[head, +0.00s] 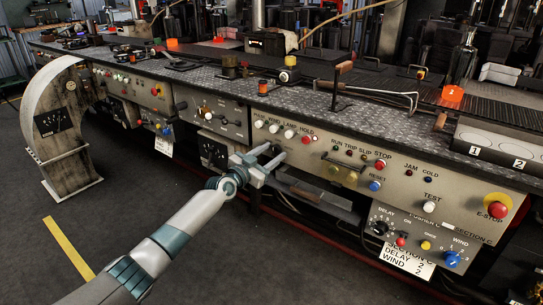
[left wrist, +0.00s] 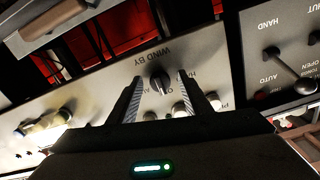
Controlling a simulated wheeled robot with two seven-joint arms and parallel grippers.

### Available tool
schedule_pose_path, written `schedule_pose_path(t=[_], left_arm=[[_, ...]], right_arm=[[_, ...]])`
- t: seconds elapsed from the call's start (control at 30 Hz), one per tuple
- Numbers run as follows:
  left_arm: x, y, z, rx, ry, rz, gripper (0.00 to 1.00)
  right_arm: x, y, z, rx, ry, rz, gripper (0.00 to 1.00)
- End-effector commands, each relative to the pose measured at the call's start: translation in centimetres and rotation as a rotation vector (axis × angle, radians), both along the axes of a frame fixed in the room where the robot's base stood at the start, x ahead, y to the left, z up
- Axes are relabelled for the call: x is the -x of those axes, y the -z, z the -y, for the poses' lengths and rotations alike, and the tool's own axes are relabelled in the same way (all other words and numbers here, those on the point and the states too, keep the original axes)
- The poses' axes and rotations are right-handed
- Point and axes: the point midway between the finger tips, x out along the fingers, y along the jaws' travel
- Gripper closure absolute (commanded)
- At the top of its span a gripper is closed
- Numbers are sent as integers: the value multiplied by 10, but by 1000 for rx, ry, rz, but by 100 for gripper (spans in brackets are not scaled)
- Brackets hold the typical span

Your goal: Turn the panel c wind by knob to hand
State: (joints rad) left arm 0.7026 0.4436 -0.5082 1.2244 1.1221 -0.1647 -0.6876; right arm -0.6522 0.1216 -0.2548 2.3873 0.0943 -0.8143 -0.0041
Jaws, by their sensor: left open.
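The wind by knob (left wrist: 160,83) is a small black rotary knob on a pale grey panel (left wrist: 215,55) in the left wrist view, where its WIND BY label reads upside down. Its small position labels are partly covered by the fingers, and I cannot tell which one it points to. My left gripper (head: 276,153) is open at the console front in the head view. In the left wrist view its two fingers stand on either side of the knob, with visible gaps. In the head view the gripper and arm cover that spot. My right gripper is not in view.
White lamp buttons (head: 274,128) sit just above the gripper in the head view. A black lever (left wrist: 290,70) is on the neighbouring panel in the left wrist view. The floor in front is clear.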

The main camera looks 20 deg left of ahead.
Motion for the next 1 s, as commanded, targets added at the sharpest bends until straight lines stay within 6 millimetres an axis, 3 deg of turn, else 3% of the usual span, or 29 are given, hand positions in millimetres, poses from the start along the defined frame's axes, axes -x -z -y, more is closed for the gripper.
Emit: schedule_pose_path(t=[0.3,0.47,1.0], left_arm=[[-1,0,0,0,0,0,58],[0,0,0,0,0,0,96],[0,1,1,86,0,-31,96]], right_arm=[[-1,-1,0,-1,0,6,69],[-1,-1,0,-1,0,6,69],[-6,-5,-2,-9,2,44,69]])
